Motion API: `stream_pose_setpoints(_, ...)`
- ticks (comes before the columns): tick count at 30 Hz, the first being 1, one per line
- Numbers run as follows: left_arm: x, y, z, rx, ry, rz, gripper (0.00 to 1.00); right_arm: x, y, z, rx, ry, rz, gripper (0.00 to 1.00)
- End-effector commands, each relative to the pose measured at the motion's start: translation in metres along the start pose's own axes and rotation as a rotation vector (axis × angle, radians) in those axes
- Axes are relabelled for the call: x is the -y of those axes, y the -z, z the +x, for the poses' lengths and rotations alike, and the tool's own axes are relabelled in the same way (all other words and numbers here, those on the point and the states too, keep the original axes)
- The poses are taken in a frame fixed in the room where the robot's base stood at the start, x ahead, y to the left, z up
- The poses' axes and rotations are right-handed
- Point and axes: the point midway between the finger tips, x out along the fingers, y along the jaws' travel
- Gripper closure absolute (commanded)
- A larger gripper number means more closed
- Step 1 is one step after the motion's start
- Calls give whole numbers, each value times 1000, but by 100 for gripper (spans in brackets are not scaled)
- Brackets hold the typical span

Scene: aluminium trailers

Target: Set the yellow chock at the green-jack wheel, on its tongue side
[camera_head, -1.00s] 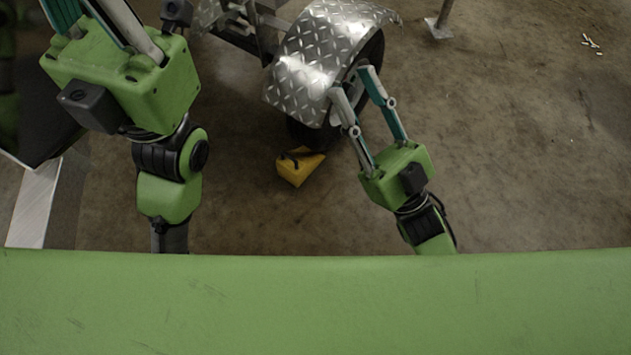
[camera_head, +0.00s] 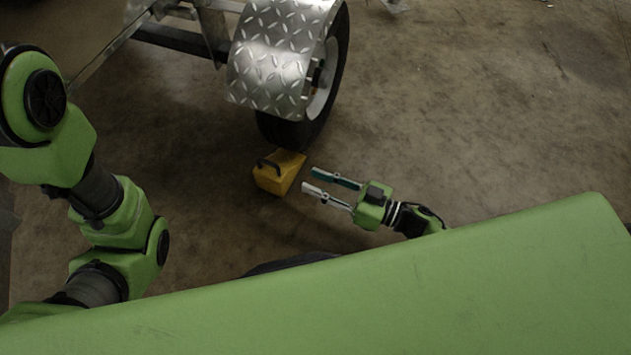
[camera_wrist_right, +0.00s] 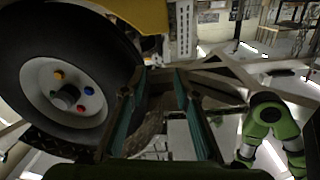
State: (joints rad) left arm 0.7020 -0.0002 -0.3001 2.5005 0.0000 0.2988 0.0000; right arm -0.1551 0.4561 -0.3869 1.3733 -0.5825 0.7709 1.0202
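The yellow chock (camera_head: 277,176), with a dark handle, is on the floor just in front of the trailer wheel (camera_head: 292,134). In the head view I cannot tell if they touch. My right gripper (camera_head: 309,179) is just right of the chock, its two fingers apart, pointing left toward it with nothing between them. In the right wrist view the fingers (camera_wrist_right: 153,88) are also spread. A wheel (camera_wrist_right: 65,95) with coloured nuts fills the left there. A yellow surface crosses the top edge; I cannot tell if it is the chock. My left gripper and a green jack are not visible.
A diamond-plate fender (camera_head: 280,58) covers the wheel's top. The trailer frame (camera_head: 180,38) runs off to the upper left. Bare floor (camera_head: 480,130) is open to the right. My left arm fills the left side of the head view.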

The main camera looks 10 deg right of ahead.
Motion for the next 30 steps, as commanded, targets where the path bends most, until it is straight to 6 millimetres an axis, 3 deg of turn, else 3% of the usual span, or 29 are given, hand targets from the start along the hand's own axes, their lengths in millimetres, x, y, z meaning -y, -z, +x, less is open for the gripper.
stream_pose_setpoints(5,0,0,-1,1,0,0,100,0,0,2,-2,1,-1,72)
stream_pose_setpoints(10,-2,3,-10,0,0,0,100,0,-2,16,-3,2,-1,72)
stream_pose_setpoints(24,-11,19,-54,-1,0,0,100,0,-3,106,-6,3,-3,72)
stream_pose_setpoints(30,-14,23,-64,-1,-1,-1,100,0,-1,130,-3,2,-2,72)
